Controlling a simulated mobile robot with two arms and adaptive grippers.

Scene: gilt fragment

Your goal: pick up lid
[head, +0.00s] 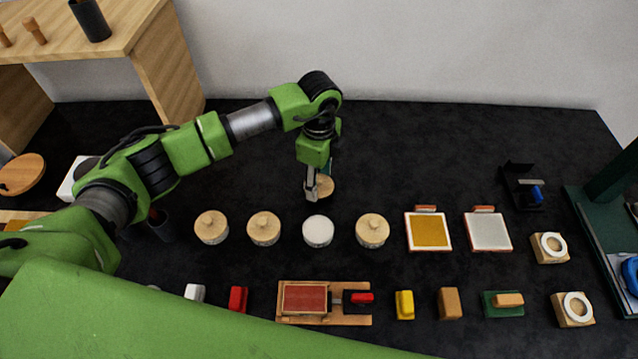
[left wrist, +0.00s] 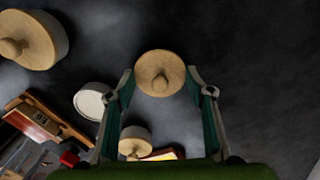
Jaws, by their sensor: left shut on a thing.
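A round wooden lid (head: 325,186) with a knob is at my left gripper (head: 313,188), which is shut on it. In the left wrist view the lid (left wrist: 160,73) shows between the fingertips (left wrist: 163,85), knob toward the camera. The gripper partly covers the lid in the head view. A white jar (head: 318,232) without a lid stands just in front of it, showing a white top; it also shows in the left wrist view (left wrist: 92,100). Three jars with wooden lids stand in the same row: two to its left (head: 211,227) (head: 263,229) and one to its right (head: 372,230). My right gripper is not in view.
Right of the jars lie a yellow framed pad (head: 429,232) and a white one (head: 488,232). A wooden tray (head: 325,318) with a red block lies in front. A wooden shelf (head: 165,70) stands at back left. The dark table (head: 430,150) is clear behind the jars.

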